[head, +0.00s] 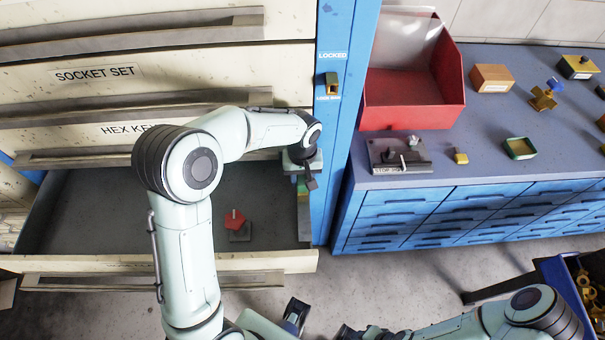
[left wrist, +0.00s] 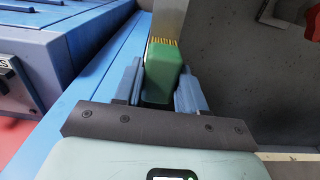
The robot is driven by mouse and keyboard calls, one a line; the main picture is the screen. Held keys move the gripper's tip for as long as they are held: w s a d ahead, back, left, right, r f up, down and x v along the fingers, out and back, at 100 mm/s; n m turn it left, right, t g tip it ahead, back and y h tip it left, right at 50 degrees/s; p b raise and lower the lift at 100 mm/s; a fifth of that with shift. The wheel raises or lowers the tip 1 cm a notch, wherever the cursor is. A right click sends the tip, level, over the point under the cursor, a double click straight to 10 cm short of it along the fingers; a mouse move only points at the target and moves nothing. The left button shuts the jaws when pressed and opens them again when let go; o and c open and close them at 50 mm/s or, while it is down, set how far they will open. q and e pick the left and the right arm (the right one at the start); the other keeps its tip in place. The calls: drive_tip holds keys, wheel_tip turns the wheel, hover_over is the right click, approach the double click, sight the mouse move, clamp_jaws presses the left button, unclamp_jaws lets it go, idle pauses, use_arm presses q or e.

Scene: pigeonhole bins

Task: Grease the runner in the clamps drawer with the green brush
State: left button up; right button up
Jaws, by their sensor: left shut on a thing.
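An open drawer (head: 110,263) with a cream front sticks out below the HEX KEYS drawer; its own label is not visible. My left gripper (head: 306,182) is at the drawer's right side, beside the blue cabinet post. In the left wrist view, the gripper (left wrist: 160,88) is shut on a green brush (left wrist: 162,75), with yellow bristles pointing away from the wrist. The bristles are at a pale strip (left wrist: 168,18) along the drawer side, probably the runner; contact cannot be told. A bit of green and yellow shows under the gripper in the head view. My right gripper (head: 352,332) is low in the picture, its jaws unclear.
A red block on a grey piece (head: 237,225) lies on the drawer floor. The blue post (head: 335,130) carries a LOCKED label and a small latch (head: 332,85). The bench at right holds a red bin (head: 410,105), a grey clamp-like block (head: 400,156) and several small parts.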

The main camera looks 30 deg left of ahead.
use_arm(q)
drive_tip(key=shift+s, duration=0.2)
drive_tip(key=shift+w, duration=0.15)
drive_tip(key=shift+w+a, duration=0.1)
drive_tip(key=shift+w, duration=0.1)
drive_tip(key=shift+w+a+p, duration=0.25)
drive_tip(key=shift+w+p, duration=0.2)
drive_tip(key=shift+w, duration=0.05)
drive_tip(key=shift+s, duration=0.1)
drive_tip(key=shift+s+d+b, duration=0.4)
drive_tip(key=shift+s+b, duration=0.1)
drive_tip(key=shift+s, duration=0.25)
